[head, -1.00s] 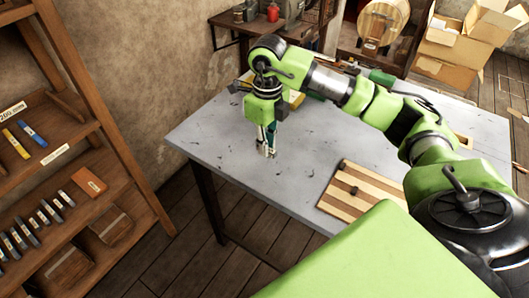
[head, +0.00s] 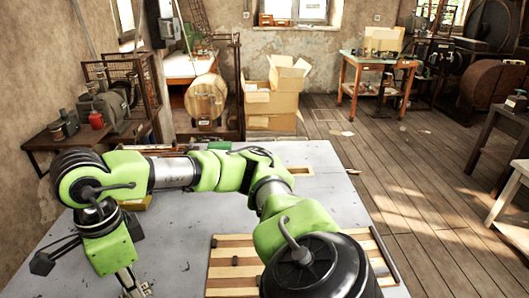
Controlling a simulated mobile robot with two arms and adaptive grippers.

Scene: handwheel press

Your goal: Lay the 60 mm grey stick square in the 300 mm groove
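My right arm comes in from the lower right and reaches across the table to the left. My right gripper (head: 133,287) hangs down over the table's left part, close to the bottom edge of the picture; I cannot tell whether it is open or holds anything. A striped board (head: 232,246) of light and dark wood with a small dark knob lies on the table, partly hidden by my arm. I cannot make out the grey stick or the groove. My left gripper is not in view.
The grey table (head: 195,235) is bare between gripper and board. A yellow object (head: 136,204) and a green object (head: 219,146) sit behind my arm. Cardboard boxes (head: 270,100) and a wooden drum (head: 206,97) stand beyond. Open floor (head: 420,190) lies to the right.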

